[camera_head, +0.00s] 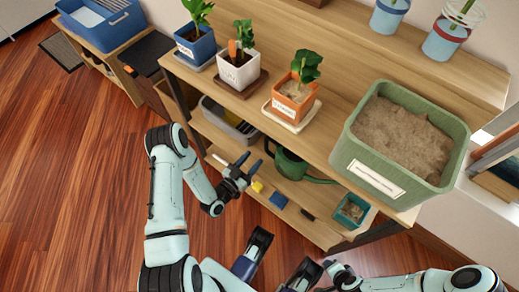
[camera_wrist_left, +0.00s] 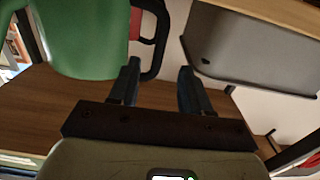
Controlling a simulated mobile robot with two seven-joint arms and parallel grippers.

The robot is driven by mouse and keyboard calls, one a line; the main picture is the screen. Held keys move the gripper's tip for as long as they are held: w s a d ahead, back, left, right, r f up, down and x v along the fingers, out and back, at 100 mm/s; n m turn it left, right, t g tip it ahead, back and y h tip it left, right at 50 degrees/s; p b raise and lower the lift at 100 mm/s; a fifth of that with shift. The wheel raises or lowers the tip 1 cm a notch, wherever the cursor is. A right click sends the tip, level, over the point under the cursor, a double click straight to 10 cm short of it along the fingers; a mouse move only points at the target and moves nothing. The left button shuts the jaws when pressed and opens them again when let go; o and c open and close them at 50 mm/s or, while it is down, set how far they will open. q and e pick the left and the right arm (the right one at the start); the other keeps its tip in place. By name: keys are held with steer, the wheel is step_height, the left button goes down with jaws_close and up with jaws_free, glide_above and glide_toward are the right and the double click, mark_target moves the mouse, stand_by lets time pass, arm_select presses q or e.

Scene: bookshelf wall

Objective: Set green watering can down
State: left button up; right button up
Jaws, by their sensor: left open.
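The green watering can (camera_head: 291,164) stands on the lower shelf (camera_head: 318,200) of the plant bench, its spout towards the right and its dark handle on the left. My left gripper (camera_head: 240,172) is open in front of the shelf, left of the can and apart from it. In the left wrist view the can's green body (camera_wrist_left: 82,38) fills the upper left. Its dark handle (camera_wrist_left: 152,42) shows beyond the open fingers (camera_wrist_left: 157,88), with nothing held between them. My right arm comes in at the lower right; its gripper is too unclear to judge.
A grey bin (camera_head: 228,122) sits left of the can, also in the left wrist view (camera_wrist_left: 240,50). Yellow and blue small items (camera_head: 278,200) and a teal pot (camera_head: 351,211) lie on the shelf. Potted plants and a large green soil planter (camera_head: 380,185) stand above.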

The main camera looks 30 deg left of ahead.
arm_select(q)
steer(key=s, duration=0.3)
steer(key=shift+a, duration=0.1)
arm_select(e)
steer(key=shift+s+a+r, duration=0.2)
steer(key=shift+s+r, duration=0.05)
steer(key=shift+s, duration=0.15)
